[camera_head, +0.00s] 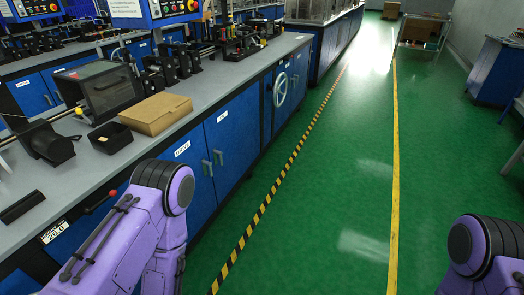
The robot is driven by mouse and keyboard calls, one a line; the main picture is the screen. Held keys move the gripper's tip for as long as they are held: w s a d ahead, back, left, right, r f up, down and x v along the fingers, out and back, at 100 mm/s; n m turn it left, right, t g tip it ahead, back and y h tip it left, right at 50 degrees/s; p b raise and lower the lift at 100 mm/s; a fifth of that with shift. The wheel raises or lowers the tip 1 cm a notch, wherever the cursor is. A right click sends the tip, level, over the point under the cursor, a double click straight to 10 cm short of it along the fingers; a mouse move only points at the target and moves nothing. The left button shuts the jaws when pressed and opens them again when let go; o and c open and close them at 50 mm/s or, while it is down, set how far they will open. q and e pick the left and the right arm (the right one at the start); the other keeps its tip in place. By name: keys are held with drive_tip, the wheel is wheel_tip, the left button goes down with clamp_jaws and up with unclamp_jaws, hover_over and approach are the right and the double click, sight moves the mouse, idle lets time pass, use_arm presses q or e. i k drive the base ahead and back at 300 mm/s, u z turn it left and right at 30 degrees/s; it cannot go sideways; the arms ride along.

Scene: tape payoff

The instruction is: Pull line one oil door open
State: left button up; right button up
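A pair of blue cabinet doors stands in the front of the long bench on the left. The nearer door (185,158) and the farther door (236,143) each carry a small white label, too small to read surely, so I cannot tell which is the oil door. Both look shut. Their grey upright handles, the nearer handle (207,168) and the farther handle (219,158), sit side by side at the seam. My purple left arm shows at the lower left and partly covers the nearer door. My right arm shows at the lower right. Neither gripper is in view.
The grey benchtop (110,160) holds a tan box (156,113), a black open bin (110,138) and a dark machine (105,90). A handwheel (280,90) sticks out farther along the bench. The green floor (325,180) is clear beyond the striped tape (265,205).

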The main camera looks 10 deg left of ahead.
sight(234, 130)
drive_tip(key=z, duration=0.3)
drive_tip(key=i, duration=1.5)
drive_tip(key=u, duration=0.7)
